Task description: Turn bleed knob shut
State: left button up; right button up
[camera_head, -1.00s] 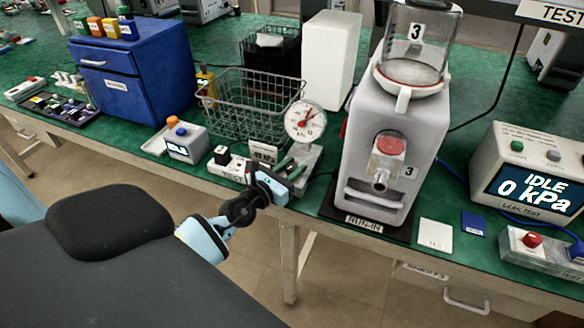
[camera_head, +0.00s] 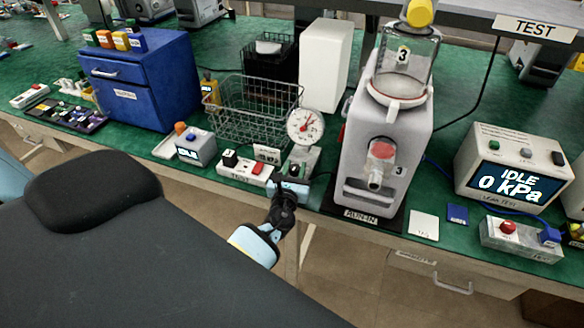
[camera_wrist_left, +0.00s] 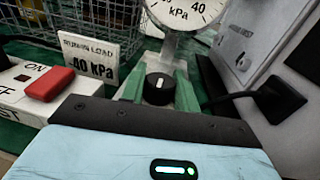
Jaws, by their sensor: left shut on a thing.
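The bleed knob (camera_wrist_left: 158,88) is a black round knob with a white pointer line, at the foot of the gauge stand. In the left wrist view its line points nearly straight up the picture. My left gripper (camera_wrist_left: 157,78) has its two green fingers on either side of the knob and is shut on it. In the head view my left gripper (camera_head: 294,172) is at the bench's front edge, and it mostly hides the knob. The round white gauge (camera_head: 305,126) stands above, with a red needle; its needle is out of the wrist view.
The pump unit (camera_head: 386,150) stands close on the right, on the run-in pad. A wire basket (camera_head: 255,110) is behind. The tester (camera_head: 515,175) reads IDLE, 0 kPa.

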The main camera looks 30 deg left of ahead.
pick_arm(q)
jog(key=shift+n+g+y, duration=0.3)
jog(key=shift+n+y, duration=0.2)
jog(key=shift+y, duration=0.2)
jog(key=o, duration=0.9)
jog(key=shift+o, duration=0.2)
jog(key=shift+s+d, duration=0.1)
jog(key=v, duration=0.7)
jog(key=shift+s+d, duration=0.15)
jog(key=shift+s, duration=0.1)
jog(key=shift+s, duration=0.1)
